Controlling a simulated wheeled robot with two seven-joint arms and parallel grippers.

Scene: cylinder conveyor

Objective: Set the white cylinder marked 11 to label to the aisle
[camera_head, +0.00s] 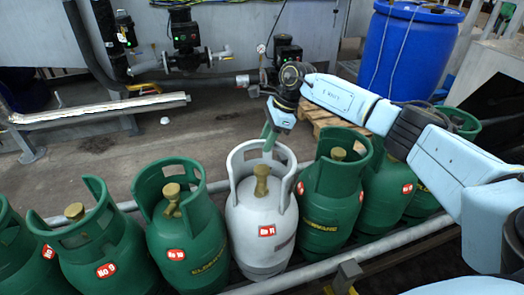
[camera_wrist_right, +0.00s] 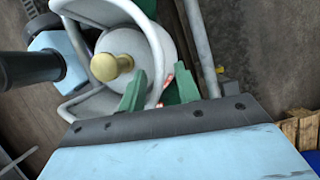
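The white cylinder (camera_head: 260,222) stands upright in the row of green cylinders in the head view. A small red and white label (camera_head: 267,231) is on its front, facing my head camera; its number is too small to read surely. My right gripper (camera_head: 270,137) is at the top of its collar. In the right wrist view, the green fingertips of the gripper (camera_wrist_right: 160,90) are apart, one on each side of the collar rim (camera_wrist_right: 157,50). The brass valve (camera_wrist_right: 111,66) shows inside the collar. Contact with the rim is not clear. My left gripper is not in view.
Green cylinders stand close on both sides, one at left (camera_head: 186,235) and one at right (camera_head: 330,200). A metal rail (camera_head: 370,252) runs along the front of the row. Behind are open floor, a wooden pallet (camera_head: 325,118) and a blue barrel (camera_head: 408,50).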

